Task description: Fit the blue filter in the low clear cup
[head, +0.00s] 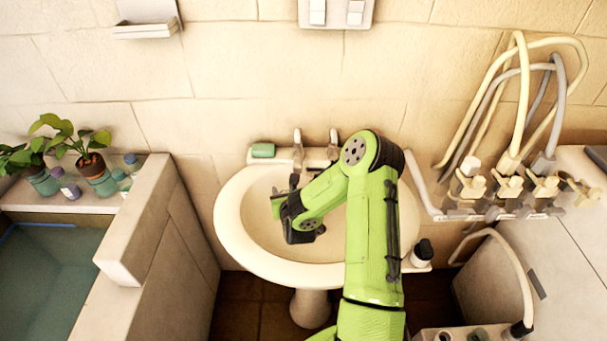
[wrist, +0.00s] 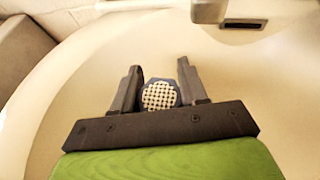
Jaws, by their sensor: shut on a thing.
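The blue filter (wrist: 160,95) shows in the wrist view as a small rounded blue body with a pale grid face. It sits between the two dark fingers of my gripper (wrist: 159,88), which is shut on it. In the head view my gripper (head: 281,206) is over the left part of the washbasin bowl, and the filter cannot be made out there. I cannot make out the low clear cup for certain in either view.
The white washbasin (head: 232,222) surrounds my gripper from below. A green soap bar (head: 263,150) lies on its back rim beside two taps (head: 298,141). A dark-topped bottle (head: 422,252) stands at its right. Potted plants (head: 88,160) and small bottles (head: 131,163) stand on the left ledge.

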